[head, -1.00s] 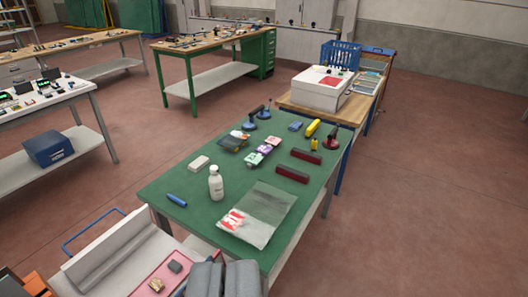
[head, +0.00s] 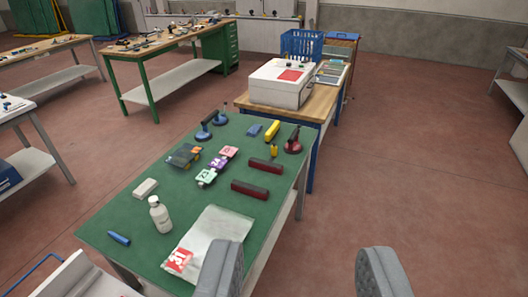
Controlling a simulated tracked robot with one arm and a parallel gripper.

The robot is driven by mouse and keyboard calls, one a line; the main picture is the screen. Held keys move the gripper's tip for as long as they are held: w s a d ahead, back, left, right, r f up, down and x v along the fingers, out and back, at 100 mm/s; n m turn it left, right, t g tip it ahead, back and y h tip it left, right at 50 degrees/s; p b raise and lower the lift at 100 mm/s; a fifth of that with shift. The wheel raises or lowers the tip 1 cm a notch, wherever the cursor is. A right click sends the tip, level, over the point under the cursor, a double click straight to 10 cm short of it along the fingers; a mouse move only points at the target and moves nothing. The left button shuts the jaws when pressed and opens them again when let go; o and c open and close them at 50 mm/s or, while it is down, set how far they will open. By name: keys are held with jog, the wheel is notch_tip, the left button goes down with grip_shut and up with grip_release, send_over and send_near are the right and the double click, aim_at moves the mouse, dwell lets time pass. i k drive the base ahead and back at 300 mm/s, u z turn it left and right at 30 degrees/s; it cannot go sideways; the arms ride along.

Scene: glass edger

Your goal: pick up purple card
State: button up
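The purple card (head: 218,164) lies on the green-topped table (head: 120,205), near its middle. It sits between a pink card (head: 229,152) behind it and a pale green card (head: 207,177) in front of it, in a short slanting row. My gripper (head: 300,252) is at the bottom of the view, its two grey fingers wide apart with nothing between them. It is nearer to the camera than the cards and well short of them, to their lower right.
Dark red bars (head: 250,190) lie right of the cards. Suction cups (head: 203,131) and a yellow tool (head: 272,130) lie farther back. A white machine (head: 280,84) stands on the wooden table behind.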

aim_at(218, 163)
jog(key=z, duration=0.5)
jog(key=i, duration=1.3)
jog(key=z, duration=0.35)
jog(key=i, duration=1.25)
jog(key=u, duration=0.9)
jog(key=i, duration=1.05)
jog(key=u, duration=0.6)
